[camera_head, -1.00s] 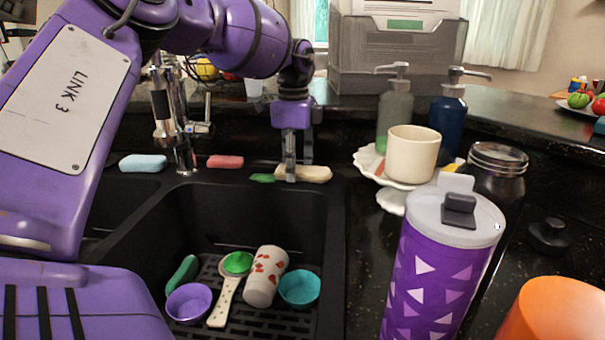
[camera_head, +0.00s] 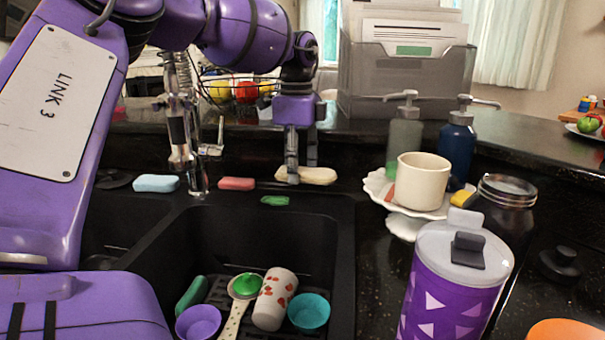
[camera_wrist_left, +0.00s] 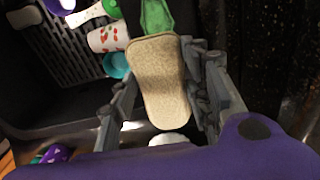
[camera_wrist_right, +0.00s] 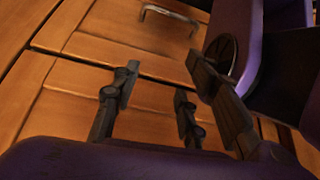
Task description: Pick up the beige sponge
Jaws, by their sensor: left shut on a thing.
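The beige sponge (camera_head: 320,176) is between the fingers of my left gripper (camera_head: 301,165), behind the sink's back rim in the head view. In the left wrist view the sponge (camera_wrist_left: 160,85) is an oblong, rough tan block with a finger along each side. My left gripper is shut on it, and it appears raised above the counter. My right gripper (camera_wrist_right: 162,82) shows only in the right wrist view; its fingers are apart with nothing between them, in front of wooden cabinet fronts.
A green piece (camera_head: 275,200) lies on the sink's back rim below the sponge. A pink sponge (camera_head: 237,183), blue sponge (camera_head: 156,183) and faucet (camera_head: 183,150) are to the left. The sink holds cups. A cake stand (camera_head: 405,226), soap bottles and a purple tumbler (camera_head: 455,275) stand right.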

